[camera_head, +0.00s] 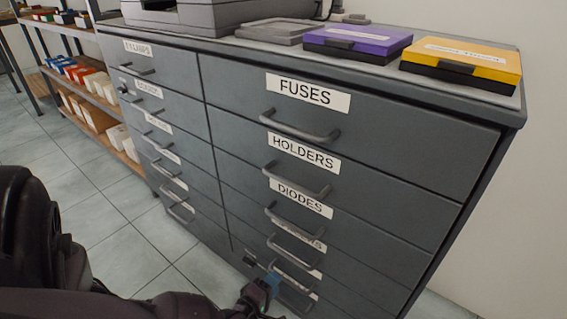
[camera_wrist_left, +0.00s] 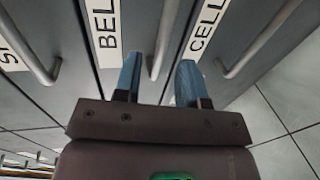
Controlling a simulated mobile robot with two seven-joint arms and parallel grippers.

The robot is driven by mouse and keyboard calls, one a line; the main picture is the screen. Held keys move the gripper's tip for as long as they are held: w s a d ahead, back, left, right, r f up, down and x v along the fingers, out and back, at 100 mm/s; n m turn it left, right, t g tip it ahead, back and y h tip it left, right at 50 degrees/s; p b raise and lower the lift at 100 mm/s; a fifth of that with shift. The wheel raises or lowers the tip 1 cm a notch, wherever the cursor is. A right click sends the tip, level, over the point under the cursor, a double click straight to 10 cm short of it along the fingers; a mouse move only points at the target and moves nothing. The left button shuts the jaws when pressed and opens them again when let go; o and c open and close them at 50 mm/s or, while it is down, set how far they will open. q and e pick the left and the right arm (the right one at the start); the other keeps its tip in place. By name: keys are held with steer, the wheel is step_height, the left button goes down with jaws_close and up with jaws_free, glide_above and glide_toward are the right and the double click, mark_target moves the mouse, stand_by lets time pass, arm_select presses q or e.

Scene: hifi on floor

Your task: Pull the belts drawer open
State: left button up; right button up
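The belts drawer shows in the left wrist view by its label (camera_wrist_left: 107,30), of which "BEL" can be read. Its grey bar handle (camera_wrist_left: 161,45) runs between the two blue fingers of my left gripper (camera_wrist_left: 158,82). The fingers are open, one on each side of the handle, with a visible gap; I cannot tell how deep the handle sits. In the head view my left gripper (camera_head: 262,277) is low at the front of the grey cabinet (camera_head: 380,190), by the lower right-column handles. The drawer looks shut. My right gripper is not in view.
Neighbouring handles (camera_wrist_left: 40,62) and (camera_wrist_left: 258,42) lie on both sides, the second under a "CELL" label (camera_wrist_left: 208,30). A purple case (camera_head: 358,38) and a yellow case (camera_head: 462,58) lie on the cabinet top. A shelf (camera_head: 95,85) with bins stands left. Tiled floor (camera_head: 125,240) is free in front.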

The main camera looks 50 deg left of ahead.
arm_select(q)
steer(key=shift+b+x, duration=0.5)
steer(key=shift+x, duration=1.55)
jaws_close()
